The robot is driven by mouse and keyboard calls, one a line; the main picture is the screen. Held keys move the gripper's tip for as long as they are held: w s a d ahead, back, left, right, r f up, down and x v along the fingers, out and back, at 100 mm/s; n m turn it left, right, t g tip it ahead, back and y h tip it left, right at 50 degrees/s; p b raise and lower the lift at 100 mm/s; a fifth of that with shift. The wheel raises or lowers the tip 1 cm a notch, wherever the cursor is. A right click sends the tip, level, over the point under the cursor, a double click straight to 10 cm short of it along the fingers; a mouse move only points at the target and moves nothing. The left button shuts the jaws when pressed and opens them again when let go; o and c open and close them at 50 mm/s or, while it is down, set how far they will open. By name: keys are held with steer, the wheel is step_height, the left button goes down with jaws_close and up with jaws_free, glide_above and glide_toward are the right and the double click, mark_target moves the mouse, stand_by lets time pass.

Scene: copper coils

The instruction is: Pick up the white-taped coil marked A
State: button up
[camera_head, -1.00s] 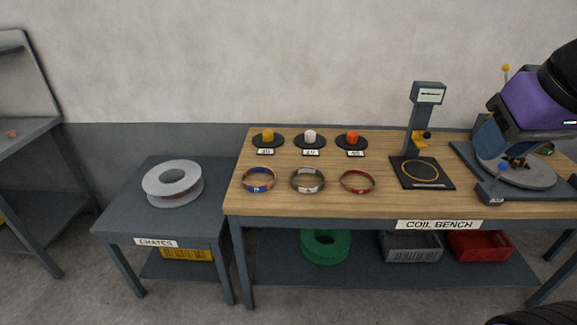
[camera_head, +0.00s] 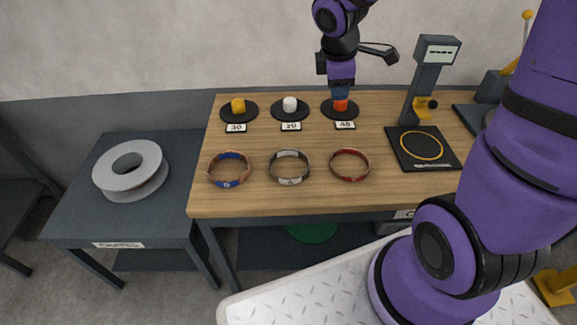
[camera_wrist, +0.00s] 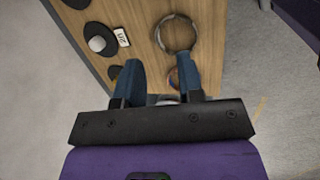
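The white-taped coil (camera_head: 290,181) lies flat on the wooden bench, the middle of three coils in a row, with a mark on its white tape. It also shows in the wrist view (camera_wrist: 158,36), ahead of the fingers. In the wrist view my gripper's (camera_wrist: 163,83) two blue fingers are spread with nothing held. The blue-taped coil (camera_wrist: 172,76) is partly hidden by the right finger.
The blue-taped coil (camera_head: 231,184) and red-taped coil (camera_head: 350,179) lie on either side. Behind are the yellow (camera_head: 238,106), white (camera_head: 290,104) and orange (camera_head: 341,105) knobs on black discs. A scale-like stand (camera_head: 435,158) is at right. A grey spool (camera_head: 130,170) sits on the left table.

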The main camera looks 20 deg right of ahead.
steer(key=w+a+f+n, duration=0.1)
steer(key=w+f+n, duration=0.3)
steer(key=f, duration=0.5)
steer(key=n+g+y, duration=0.2)
steer(key=n, duration=0.4)
glide_toward(305, 173)
steer(key=shift+w+d, duration=0.1)
steer(key=shift+d, duration=0.2)
steer(key=shift+a+f, duration=0.15)
steer(key=shift+f, duration=5.05)
jaws_close()
